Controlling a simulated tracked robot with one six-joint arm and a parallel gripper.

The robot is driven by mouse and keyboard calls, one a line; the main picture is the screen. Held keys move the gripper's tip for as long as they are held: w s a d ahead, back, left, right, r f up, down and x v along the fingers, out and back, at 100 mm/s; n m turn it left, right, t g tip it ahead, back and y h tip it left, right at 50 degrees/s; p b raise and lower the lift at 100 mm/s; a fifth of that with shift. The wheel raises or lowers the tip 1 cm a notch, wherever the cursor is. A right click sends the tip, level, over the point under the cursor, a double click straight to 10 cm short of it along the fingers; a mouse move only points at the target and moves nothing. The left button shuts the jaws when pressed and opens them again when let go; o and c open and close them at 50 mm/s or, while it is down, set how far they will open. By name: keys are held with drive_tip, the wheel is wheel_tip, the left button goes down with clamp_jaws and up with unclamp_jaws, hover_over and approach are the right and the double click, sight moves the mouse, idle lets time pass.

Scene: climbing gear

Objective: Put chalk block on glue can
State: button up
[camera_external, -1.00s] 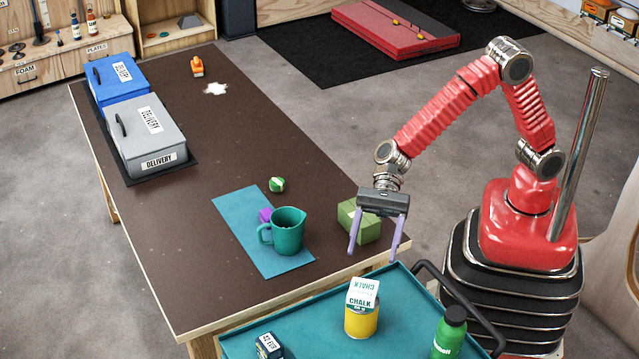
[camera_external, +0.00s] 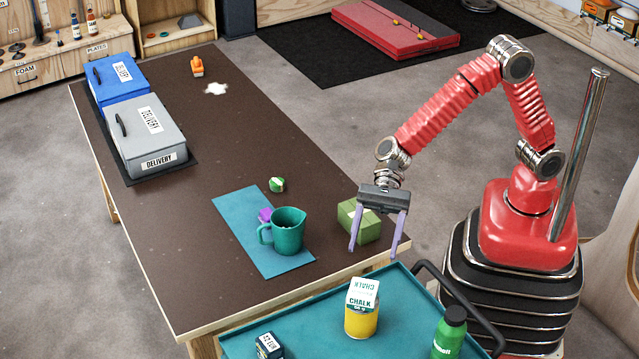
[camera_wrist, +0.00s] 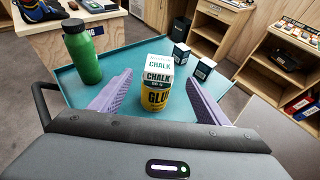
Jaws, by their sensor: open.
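The chalk block (camera_external: 362,292) is a white and green box marked CHALK. It rests on top of the yellow glue can (camera_external: 361,321), which stands on the teal tray of a cart (camera_external: 400,299). In the wrist view the chalk block (camera_wrist: 158,70) sits on the glue can (camera_wrist: 154,98), beyond and between my fingers. My gripper (camera_external: 379,251) is open and empty. It hangs above and behind the can, apart from the block. It also shows in the wrist view (camera_wrist: 154,95) with both purple fingers spread.
On the brown table are a teal jug (camera_external: 289,232), a green block (camera_external: 359,221) and two boxes, blue (camera_external: 121,80) and grey (camera_external: 147,137).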

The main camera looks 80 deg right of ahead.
drive_tip(key=s+d+r+n+t+h, duration=0.1)
drive_tip(key=s+d+n+h, duration=0.3)
drive_tip(key=d, duration=1.3)
drive_tip(key=s+d+r+n+t+h, duration=0.2)
drive_tip(key=s+d+n+h, duration=0.3)
drive_tip(key=d, duration=1.2)
drive_tip(key=s+d+r+n+t+h, duration=0.2)
drive_tip(key=s+d+n+h, duration=0.2)
drive_tip(key=d+n, duration=0.5)
drive_tip(key=s+d, duration=0.2)
drive_tip(key=d, duration=0.6)
drive_tip(key=shift+d+t, duration=0.3)
drive_tip(key=shift+d, duration=0.05)
